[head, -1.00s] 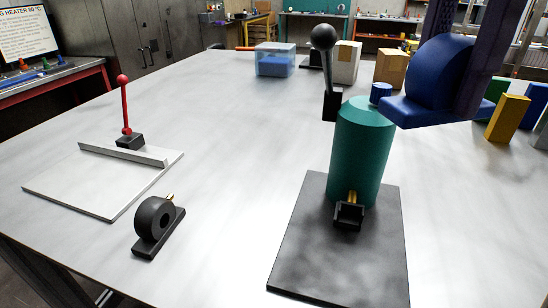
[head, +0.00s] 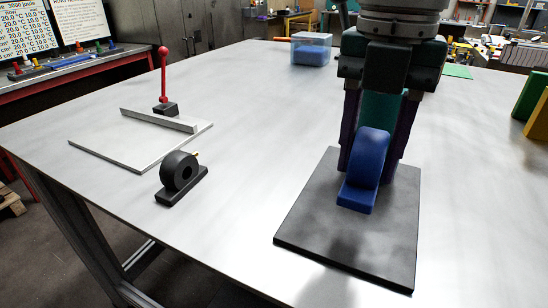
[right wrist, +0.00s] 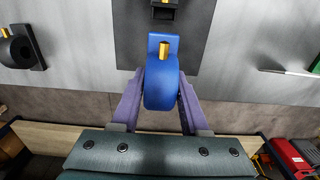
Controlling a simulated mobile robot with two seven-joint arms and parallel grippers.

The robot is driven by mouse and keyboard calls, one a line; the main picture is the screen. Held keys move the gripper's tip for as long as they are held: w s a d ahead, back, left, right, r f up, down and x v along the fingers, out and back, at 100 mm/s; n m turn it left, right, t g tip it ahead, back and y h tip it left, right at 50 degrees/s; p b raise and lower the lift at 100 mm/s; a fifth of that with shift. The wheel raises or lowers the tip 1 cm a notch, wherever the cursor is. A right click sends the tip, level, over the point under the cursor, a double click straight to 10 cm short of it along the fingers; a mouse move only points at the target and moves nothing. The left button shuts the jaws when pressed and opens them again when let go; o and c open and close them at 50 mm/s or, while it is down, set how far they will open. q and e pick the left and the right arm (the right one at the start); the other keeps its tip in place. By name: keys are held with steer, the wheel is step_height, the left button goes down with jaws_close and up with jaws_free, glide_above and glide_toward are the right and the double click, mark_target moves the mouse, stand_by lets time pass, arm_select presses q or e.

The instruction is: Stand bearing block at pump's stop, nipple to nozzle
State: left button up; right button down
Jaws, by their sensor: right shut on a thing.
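My right gripper (head: 374,160) is shut on the blue bearing block (head: 365,172), one finger on each side. The block is upright over the pump's dark base plate (head: 318,225); I cannot tell whether it touches the plate. In the right wrist view the block (right wrist: 160,88) shows its brass nipple (right wrist: 164,50) pointing toward the black stop with a brass nozzle (right wrist: 163,5) at the top edge. A gap lies between them. In the head view the teal pump body (head: 378,108) is mostly hidden behind my gripper, and the stop is hidden. My left gripper is out of view.
A black bearing block (head: 181,176) with a brass nipple stands to the left. Behind it is a white plate with a raised bar (head: 158,120) and a red-knobbed lever (head: 164,75). A clear box (head: 311,48) stands far back. The table between is clear.

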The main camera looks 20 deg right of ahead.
mark_target(348, 235)
step_height(348, 235, down, 9)
steer(key=shift+r+b, duration=0.1)
steer(key=shift+b, duration=0.35)
steer(key=shift+f, duration=0.2)
steer(key=shift+c, duration=2.1)
jaws_free()
steer(key=shift+r, duration=0.1)
